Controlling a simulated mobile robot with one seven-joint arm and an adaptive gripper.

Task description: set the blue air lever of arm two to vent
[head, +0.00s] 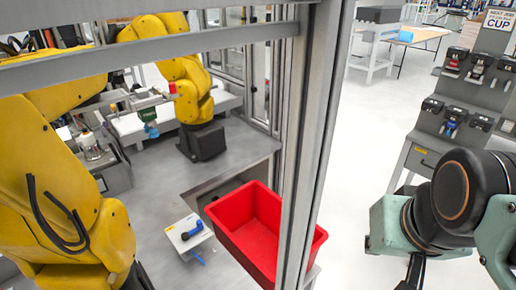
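Two yellow robot arms stand in the caged cell in the head view: a near one (72,200) at the left and a far one (190,95) behind it. No label shows which is arm two. A small blue part (192,231) lies on a white tilted plate (176,239) on the cell floor, left of the red bin. I cannot tell whether it is the air lever or how it is set. My gripper (414,272) shows only as a dark piece at the lower right edge, outside the cell. Its fingers are cut off.
A red bin (222,232) stands behind a grey frame post (318,130). A grey rail (150,48) crosses the cell front. A grey console (455,105) with several dark devices, one partly blue, stands at the right. The pale floor between post and console is clear.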

